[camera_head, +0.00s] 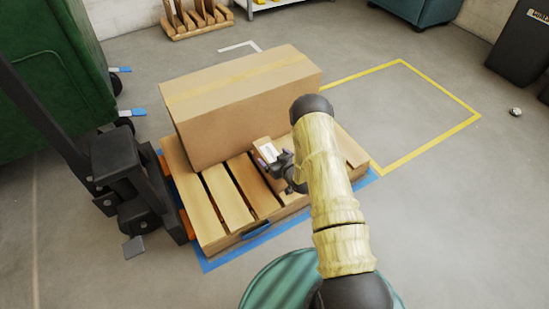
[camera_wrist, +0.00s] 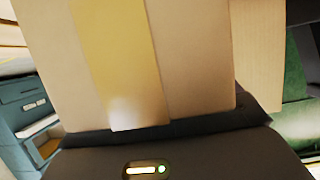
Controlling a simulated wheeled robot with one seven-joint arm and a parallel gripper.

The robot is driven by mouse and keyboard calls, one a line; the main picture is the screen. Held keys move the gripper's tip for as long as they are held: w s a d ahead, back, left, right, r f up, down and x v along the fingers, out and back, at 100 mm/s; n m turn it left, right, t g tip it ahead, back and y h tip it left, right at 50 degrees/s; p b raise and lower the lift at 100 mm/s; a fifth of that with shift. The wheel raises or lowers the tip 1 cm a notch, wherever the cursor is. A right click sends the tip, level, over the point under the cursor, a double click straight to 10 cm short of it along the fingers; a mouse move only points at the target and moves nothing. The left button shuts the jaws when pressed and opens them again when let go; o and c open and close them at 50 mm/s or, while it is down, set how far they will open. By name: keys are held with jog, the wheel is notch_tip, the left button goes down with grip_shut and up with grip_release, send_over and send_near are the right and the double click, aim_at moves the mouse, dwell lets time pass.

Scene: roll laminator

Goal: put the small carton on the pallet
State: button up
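In the wrist view the small carton (camera_wrist: 195,60), with a yellowish tape strip, fills the middle close to my gripper (camera_wrist: 165,138). My arm hides part of the pallet's right side. I cannot tell whether the small carton touches the slats.
A large carton (camera_head: 240,105) covers the back of the pallet. A dark pallet jack (camera_head: 130,180) stands at its left, beside a green container (camera_head: 50,80). A yellow-outlined floor area (camera_head: 410,115) at the right is empty. The pallet's near left slats are bare.

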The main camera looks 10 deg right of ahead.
jog(key=shift+r, duration=0.1)
jog(key=shift+s+r, duration=0.15)
jog(key=p+v, duration=0.6)
jog(key=v, duration=0.5)
jog(key=shift+s, duration=0.4)
jog(key=shift+d+r, duration=0.1)
